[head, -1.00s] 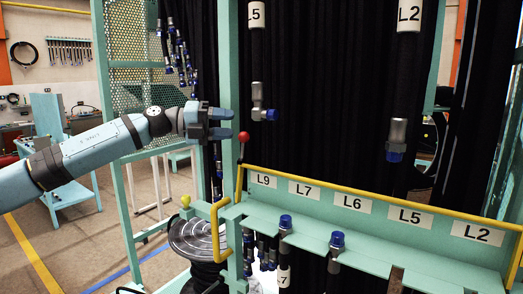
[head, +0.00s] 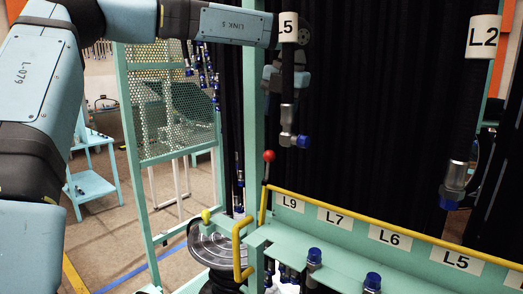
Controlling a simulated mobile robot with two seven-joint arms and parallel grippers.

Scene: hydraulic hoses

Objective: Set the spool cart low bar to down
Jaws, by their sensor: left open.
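The teal spool cart frame (head: 255,110) stands ahead of me, with a yellow bar (head: 390,230) running low along its labelled panel. A lever with a red ball knob (head: 268,156) stands upright at the bar's left end. I cannot tell which of these is the low bar. A bent yellow handle (head: 238,250) sits left of the lever. My left gripper (head: 272,78) is above the red knob, apart from it, and partly hidden behind the L5 hose. Its fingers are hard to make out. My right gripper is not in view.
The L5 hose (head: 288,85) and L2 hose (head: 467,110) hang in front of dark hoses. Blue-capped fittings (head: 314,256) stand on the cart shelf. A round spool (head: 212,248) is at lower left, beside a mesh panel (head: 175,105). Open floor lies further left.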

